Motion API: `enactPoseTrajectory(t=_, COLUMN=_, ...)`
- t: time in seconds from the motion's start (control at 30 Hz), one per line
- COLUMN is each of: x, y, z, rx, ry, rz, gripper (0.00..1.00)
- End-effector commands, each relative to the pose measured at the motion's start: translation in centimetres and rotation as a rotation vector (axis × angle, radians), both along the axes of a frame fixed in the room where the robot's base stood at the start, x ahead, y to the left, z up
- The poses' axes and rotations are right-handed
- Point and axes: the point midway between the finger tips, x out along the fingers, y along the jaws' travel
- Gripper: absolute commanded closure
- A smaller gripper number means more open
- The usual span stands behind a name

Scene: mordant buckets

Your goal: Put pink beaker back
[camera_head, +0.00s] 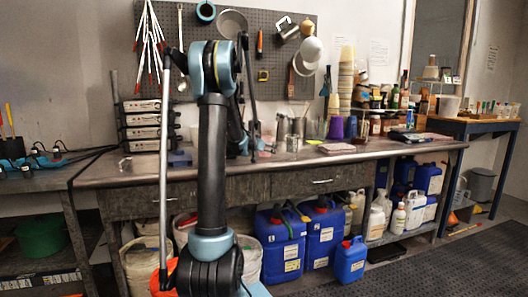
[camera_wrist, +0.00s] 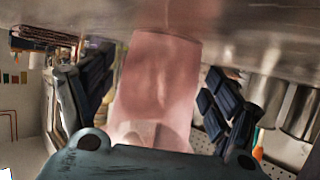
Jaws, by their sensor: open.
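The pink beaker (camera_wrist: 157,85) is translucent and fills the middle of the wrist view. My gripper (camera_wrist: 160,75) is open, with one dark finger on each side of the beaker and a visible gap on both sides. The beaker's far end meets the grey bench top (camera_wrist: 262,30), which lies along the top of this view, so the picture looks upside down. In the head view my arm reaches over the workbench (camera_head: 385,150). I cannot clearly pick out the beaker there.
Metal cups (camera_wrist: 300,110) stand to the right in the wrist view. In the head view, a purple cup (camera_head: 336,128), stacked cups (camera_head: 346,75) and bottles stand right of my arm. A pegboard (camera_head: 270,50) with hanging tools is behind. Blue canisters (camera_head: 325,230) stand below the bench.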

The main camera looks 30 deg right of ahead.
Motion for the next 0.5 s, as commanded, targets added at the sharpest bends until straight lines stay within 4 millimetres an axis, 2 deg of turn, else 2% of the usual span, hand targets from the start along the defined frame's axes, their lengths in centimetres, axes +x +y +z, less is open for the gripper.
enactPoseTrajectory(t=0.27, x=-0.3, y=0.5, z=0.5, rx=0.0, ry=0.0, rz=0.0, gripper=0.19)
enactPoseTrajectory(t=0.5, x=-1.9, y=3.0, z=1.6, rx=0.0, ry=0.001, rz=0.0, gripper=0.19)
